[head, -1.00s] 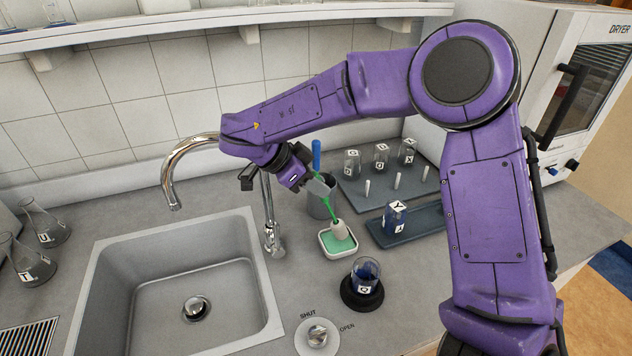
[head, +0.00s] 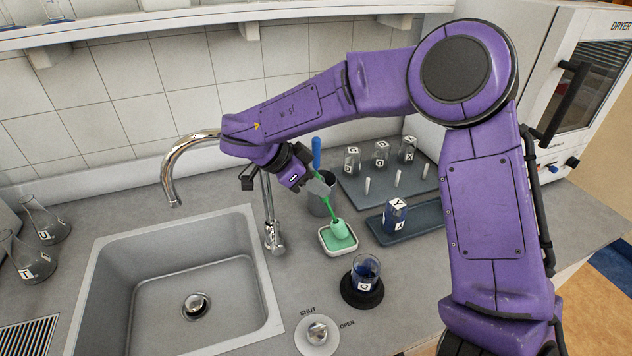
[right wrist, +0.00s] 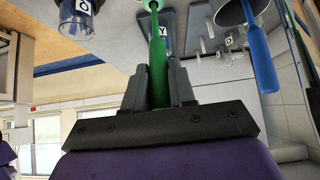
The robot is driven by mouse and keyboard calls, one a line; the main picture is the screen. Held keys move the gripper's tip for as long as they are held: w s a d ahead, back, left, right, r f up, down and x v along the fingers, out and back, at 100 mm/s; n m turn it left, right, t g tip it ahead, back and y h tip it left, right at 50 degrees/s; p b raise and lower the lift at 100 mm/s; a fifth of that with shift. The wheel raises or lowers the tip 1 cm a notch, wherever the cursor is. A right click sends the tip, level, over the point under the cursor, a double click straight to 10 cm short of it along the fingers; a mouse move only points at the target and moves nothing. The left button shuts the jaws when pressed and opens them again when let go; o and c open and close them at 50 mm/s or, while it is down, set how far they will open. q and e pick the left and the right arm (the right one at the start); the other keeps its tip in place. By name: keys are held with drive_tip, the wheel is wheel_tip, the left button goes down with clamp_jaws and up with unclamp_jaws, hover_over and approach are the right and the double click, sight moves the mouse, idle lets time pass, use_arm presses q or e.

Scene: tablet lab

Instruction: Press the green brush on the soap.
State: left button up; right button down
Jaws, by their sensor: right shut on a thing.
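The green brush (head: 331,208) is held by its handle in my right gripper (head: 322,187), head down and a little tilted. Its bulb-shaped head (head: 340,229) is green and is down at the soap (head: 332,242), apparently touching it. The soap is a pale green block in a white dish (head: 323,245) on the counter right of the sink. In the right wrist view, the gripper fingers (right wrist: 160,88) are closed on the green handle (right wrist: 157,60). My left gripper is not in view.
A grey cup (head: 320,197) with a blue-handled tool (head: 316,152) stands just behind the brush. A blue beaker (head: 397,215) stands on a dark tray to the right. Another beaker (head: 366,272) sits on a black base in front. The sink (head: 140,240) and faucet (head: 178,165) are left.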

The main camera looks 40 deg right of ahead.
sight(316, 172)
drive_tip(key=shift+p, duration=0.4)
idle(1.0)
wheel_tip(316, 172, up, 5)
drive_tip(key=p, duration=0.6)
drive_tip(key=shift+r, duration=1)
drive_tip(key=shift+s+f, duration=0.1)
